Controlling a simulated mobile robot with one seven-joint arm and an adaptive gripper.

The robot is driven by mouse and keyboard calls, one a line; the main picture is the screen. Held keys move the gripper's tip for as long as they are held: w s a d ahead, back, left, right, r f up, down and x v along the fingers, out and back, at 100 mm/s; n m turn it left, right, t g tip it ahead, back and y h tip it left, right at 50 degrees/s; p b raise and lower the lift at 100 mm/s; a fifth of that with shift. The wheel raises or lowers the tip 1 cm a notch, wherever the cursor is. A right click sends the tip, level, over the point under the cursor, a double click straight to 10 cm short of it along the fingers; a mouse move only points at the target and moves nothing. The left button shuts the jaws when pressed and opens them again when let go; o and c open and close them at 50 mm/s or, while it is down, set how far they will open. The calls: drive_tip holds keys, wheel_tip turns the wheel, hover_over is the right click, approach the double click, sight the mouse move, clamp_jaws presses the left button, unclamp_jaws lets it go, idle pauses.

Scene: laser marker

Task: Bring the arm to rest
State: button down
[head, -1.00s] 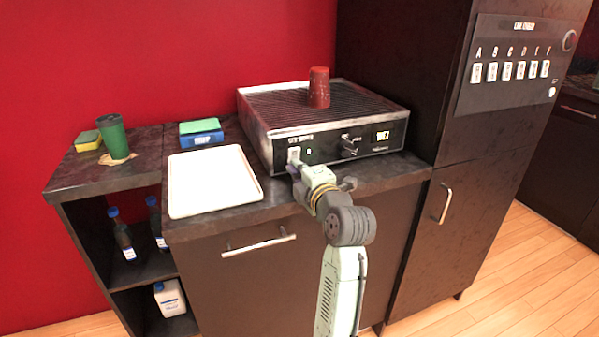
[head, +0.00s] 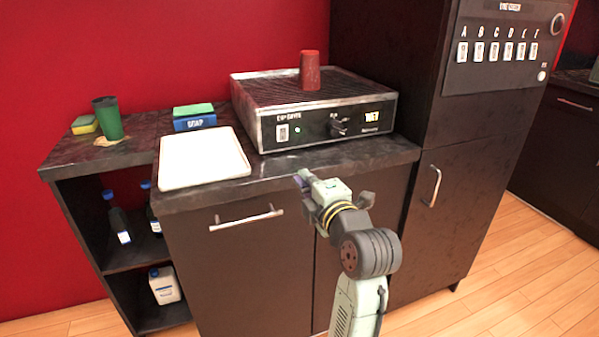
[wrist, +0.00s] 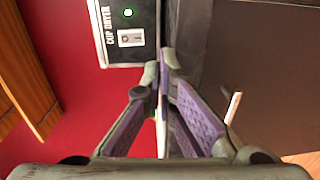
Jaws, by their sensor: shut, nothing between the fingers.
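My gripper (head: 301,178) is in front of the counter's front edge, below the cup dryer, apart from it. In the wrist view its two fingers (wrist: 166,68) meet at the tips, shut with nothing between them. The cup dryer (head: 290,145) stands on the counter with a switch (head: 283,133) and a lit green light (head: 298,130) on its front. The switch also shows in the wrist view (wrist: 131,38). A red cup (head: 310,72) stands upside down on the dryer's grill.
A white tray (head: 203,182) lies left of the dryer. A soap box (head: 194,123) with a green sponge is behind it. A green cup (head: 108,119) stands in a spill on the left counter. Cabinet handles (head: 246,217) stick out below. The floor at right is clear.

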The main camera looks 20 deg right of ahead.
drive_tip(key=shift+s+f, duration=0.1)
drive_tip(key=shift+s, duration=0.45)
